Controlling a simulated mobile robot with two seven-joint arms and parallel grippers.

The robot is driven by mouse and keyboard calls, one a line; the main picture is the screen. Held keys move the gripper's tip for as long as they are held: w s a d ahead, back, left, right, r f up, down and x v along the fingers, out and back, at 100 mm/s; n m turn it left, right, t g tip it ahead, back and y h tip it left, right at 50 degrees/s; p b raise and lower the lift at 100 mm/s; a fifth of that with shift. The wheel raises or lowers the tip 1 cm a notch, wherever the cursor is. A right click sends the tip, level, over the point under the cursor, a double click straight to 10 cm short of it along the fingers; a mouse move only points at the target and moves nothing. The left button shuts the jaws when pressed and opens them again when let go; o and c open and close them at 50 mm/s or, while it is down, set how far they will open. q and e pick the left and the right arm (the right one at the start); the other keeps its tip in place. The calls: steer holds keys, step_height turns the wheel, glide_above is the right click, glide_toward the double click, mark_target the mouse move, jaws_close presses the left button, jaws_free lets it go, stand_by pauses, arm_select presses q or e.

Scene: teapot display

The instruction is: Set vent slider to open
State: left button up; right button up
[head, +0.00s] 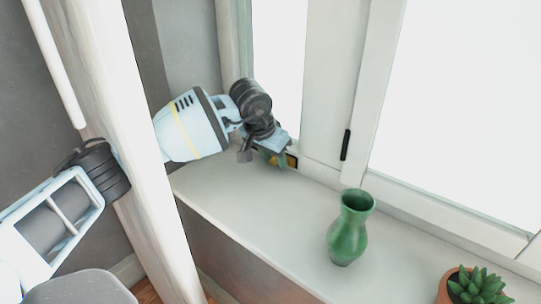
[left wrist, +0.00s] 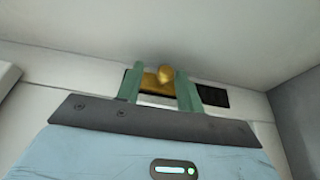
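The vent slider is low on the window frame behind the sill. In the left wrist view its brass plate (left wrist: 150,84) carries a round brass knob (left wrist: 166,74), with a dark slot (left wrist: 214,96) showing to the right. My left gripper (left wrist: 160,78) has its two green fingers apart, one on each side of the knob. The right finger is close to the knob; I cannot tell if it touches. A gap shows on the left. In the head view my left gripper (head: 277,160) is at the vent (head: 292,161) and hides most of it. My right gripper is out of view.
A green vase (head: 350,230) stands on the pale sill (head: 265,207), right of the gripper. A potted succulent (head: 474,287) is farther right. A black window handle (head: 345,145) is on the frame. A whitish post (head: 135,150) stands in front of my left arm.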

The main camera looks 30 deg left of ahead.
arm_select(q)
steer(key=shift+a+r, duration=0.1)
steer(key=shift+a, duration=0.05)
steer(key=shift+s+r, duration=0.15)
steer(key=shift+r, duration=0.2)
steer(key=v, duration=0.7)
steer(key=x, duration=0.8)
steer(key=shift+s, duration=0.1)
steer(key=shift+a, duration=0.4)
